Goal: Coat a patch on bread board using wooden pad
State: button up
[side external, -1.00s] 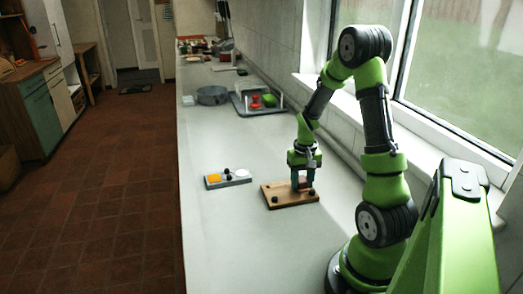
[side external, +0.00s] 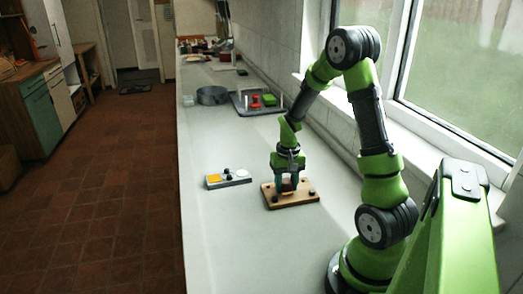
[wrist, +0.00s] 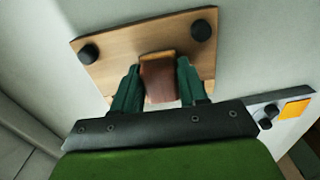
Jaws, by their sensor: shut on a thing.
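The bread board (side external: 302,198) is a tan wooden slab with dark round knobs, lying on the counter. It fills the upper middle of the wrist view (wrist: 110,62). My gripper (side external: 287,187) is over the board, pointing down. Its teal fingers are shut on the wooden pad (wrist: 158,82), a reddish-brown block with a lighter orange-tan edge at its far end. The pad is low at the board's surface; I cannot tell if it touches. The fingers and pad hide part of the board, and no coated patch can be made out clearly.
A grey tray (side external: 240,182) with an orange square (side external: 214,178), dark knobs and a white round thing stands left of the board. Farther back are a grey round pan (side external: 212,95) and a dark tray (side external: 256,109) with red and green items. The counter's front is clear.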

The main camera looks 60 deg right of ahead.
aim_at(303, 191)
jog(key=shift+w+a+f, duration=0.15)
jog(key=shift+w+a, duration=0.75)
jog(key=shift+w, duration=0.05)
jog(key=shift+s+d, duration=2.7)
jog(key=shift+s, duration=0.15)
jog(key=shift+s+a, duration=0.25)
jog(key=shift+s, duration=0.05)
jog(key=shift+w+a, duration=2.75)
jog(key=shift+w, duration=0.05)
jog(key=shift+s+d+f, duration=0.1)
jog(key=shift+s+d, duration=1.3)
jog(key=shift+s, duration=0.15)
jog(key=shift+s+d, duration=1.3)
jog(key=shift+s, duration=0.05)
